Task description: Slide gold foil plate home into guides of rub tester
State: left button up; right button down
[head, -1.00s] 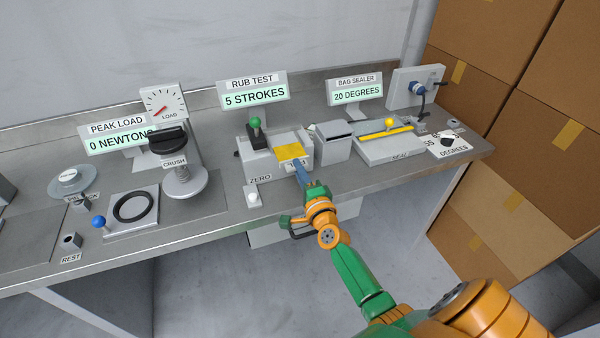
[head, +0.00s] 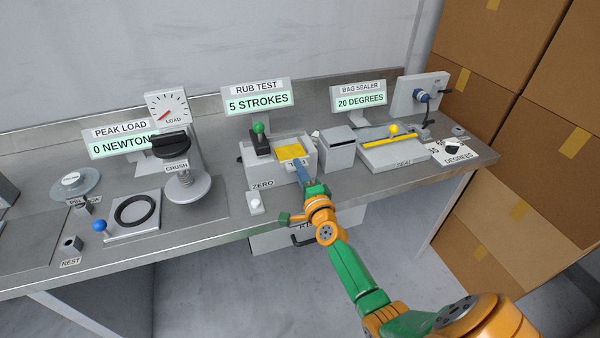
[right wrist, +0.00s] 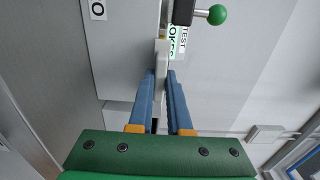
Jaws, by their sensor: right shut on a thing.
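The gold foil plate (head: 292,152) lies flat on the front right part of the rub tester (head: 262,172), under the "5 STROKES" display. Whether it is fully seated in the guides is too small to tell. My right gripper (head: 299,168) is at the plate's near side, shut on its pale front tab. In the right wrist view, the blue fingers of the right gripper (right wrist: 161,78) close on both sides of the pale tab (right wrist: 162,62). Only a sliver of gold shows beyond it. My left gripper is not in view.
A black block with a green knob (head: 259,129) stands on the tester left of the plate. A grey box (head: 337,152) stands close on the right. The white ZERO button (head: 254,202) is in front on the left. Bare bench lies front right.

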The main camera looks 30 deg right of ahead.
jog(key=shift+b+x, duration=0.6)
jog(key=shift+x, duration=0.55)
jog(key=c, duration=0.8)
grip_release()
jog(key=p+v, duration=0.1)
jog(key=v, duration=0.6)
jog(key=shift+p, duration=0.3)
jog(key=shift+d, duration=0.1)
